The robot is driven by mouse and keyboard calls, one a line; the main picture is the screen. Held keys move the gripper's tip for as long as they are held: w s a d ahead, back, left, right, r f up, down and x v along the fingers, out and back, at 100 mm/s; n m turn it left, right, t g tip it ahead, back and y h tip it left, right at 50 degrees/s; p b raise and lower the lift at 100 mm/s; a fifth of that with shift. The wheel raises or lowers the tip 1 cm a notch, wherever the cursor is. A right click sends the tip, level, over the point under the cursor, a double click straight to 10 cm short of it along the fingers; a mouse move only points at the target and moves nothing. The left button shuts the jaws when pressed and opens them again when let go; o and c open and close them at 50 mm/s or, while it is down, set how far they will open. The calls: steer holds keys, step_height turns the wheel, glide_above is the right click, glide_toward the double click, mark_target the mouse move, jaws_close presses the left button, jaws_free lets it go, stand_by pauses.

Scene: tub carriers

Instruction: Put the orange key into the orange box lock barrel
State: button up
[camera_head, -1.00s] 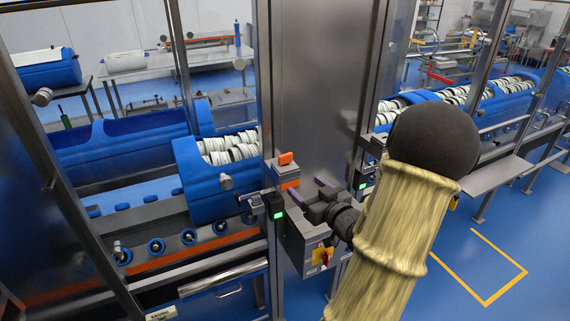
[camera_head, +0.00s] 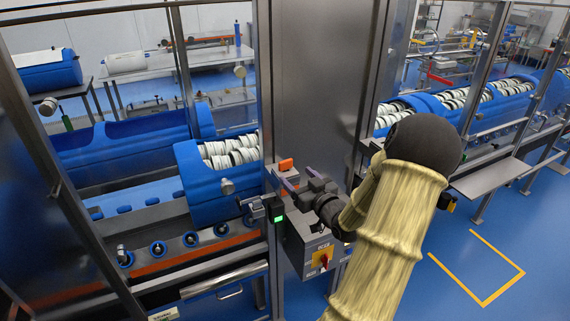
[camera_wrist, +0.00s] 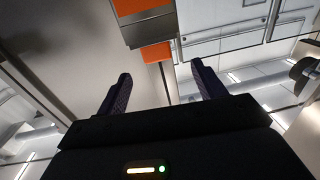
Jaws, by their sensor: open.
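An orange tab, which looks like the orange key (camera_head: 286,164), stands on top of a small grey box with an orange band, fixed to the front of the steel post. I cannot tell whether it sits in a lock there, and no lock barrel opening is clear. In the wrist view, the orange tab (camera_wrist: 156,53) is just ahead of and between my fingertips, with the grey box (camera_wrist: 149,29) and its orange band (camera_wrist: 131,6) beyond. My gripper (camera_head: 296,177) is open and empty, close in front of the tab; its dark fingers (camera_wrist: 161,72) are spread apart.
The steel post (camera_head: 312,90) rises right behind the box. A latch with a green light (camera_head: 277,214) is left of my gripper; a grey panel with a red-yellow switch (camera_head: 323,258) is below. Blue tubs (camera_head: 205,185) lie behind the frame. Blue floor is open at right.

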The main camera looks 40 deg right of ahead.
mark_target(286, 164)
steer(key=w, duration=0.1)
steer(key=w+p, duration=0.1)
steer(key=w, duration=0.2)
steer(key=shift+w+d+r+p, duration=0.1)
steer(key=shift+w+d+p, duration=0.05)
steer(key=shift+d+p, duration=0.15)
steer(key=shift+w, duration=0.3)
steer(key=shift+w+d+r+p, duration=0.1)
steer(key=shift+w+d+p, duration=0.1)
steer(key=shift+w+p, duration=0.35)
steer(key=w+p, duration=0.2)
steer(key=shift+w+d+r+p, duration=0.15)
steer(key=shift+w+d+p, duration=0.15)
steer(key=shift+w+d, duration=0.1)
steer(key=shift+w+d+f, duration=0.1)
steer(key=shift+w+f, duration=0.15)
steer(key=shift+w, duration=0.35)
